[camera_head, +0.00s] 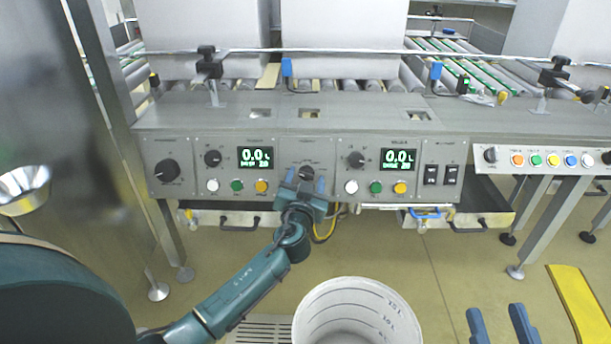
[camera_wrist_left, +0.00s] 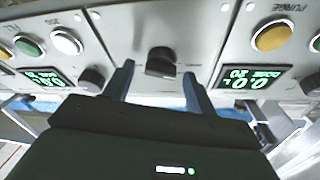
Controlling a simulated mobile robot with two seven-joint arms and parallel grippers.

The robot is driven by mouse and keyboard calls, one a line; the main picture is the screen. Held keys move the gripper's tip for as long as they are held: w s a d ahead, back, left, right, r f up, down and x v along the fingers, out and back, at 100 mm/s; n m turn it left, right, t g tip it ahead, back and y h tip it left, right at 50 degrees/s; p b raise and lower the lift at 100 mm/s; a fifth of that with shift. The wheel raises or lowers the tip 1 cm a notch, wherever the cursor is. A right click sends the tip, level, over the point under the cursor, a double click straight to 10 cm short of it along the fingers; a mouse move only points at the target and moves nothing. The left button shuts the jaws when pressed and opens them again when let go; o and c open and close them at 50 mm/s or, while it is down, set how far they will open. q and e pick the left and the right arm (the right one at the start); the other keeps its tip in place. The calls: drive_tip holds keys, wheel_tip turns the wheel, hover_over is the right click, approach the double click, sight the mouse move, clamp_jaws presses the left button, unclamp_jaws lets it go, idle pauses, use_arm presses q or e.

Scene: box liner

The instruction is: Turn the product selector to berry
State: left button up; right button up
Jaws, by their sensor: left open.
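A black rotary knob sits on the grey front panel (camera_head: 328,190) between two green displays. In the left wrist view this knob (camera_wrist_left: 160,63) lies ahead of and between my left gripper's blue fingers (camera_wrist_left: 158,72). The fingers are open, with a gap on each side of it; I cannot tell how far they reach around it. In the head view my left gripper (camera_head: 306,184) is in front of the knob and partly covers it. The labels are too small to read, so I cannot confirm the selector or its berry mark. My right gripper (camera_head: 497,318) shows two separated blue fingers at the bottom right.
Other knobs are near: a large one (camera_head: 166,171), smaller ones (camera_head: 212,158) and (camera_head: 356,159). Push buttons (camera_head: 237,186) line the panel bottom. A white bucket (camera_head: 357,292) stands below, and a yellow strip (camera_head: 580,300) lies at right. Open floor lies between.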

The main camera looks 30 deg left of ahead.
use_arm(q)
drive_tip(key=shift+c, duration=0.4)
drive_tip(key=c, duration=0.9)
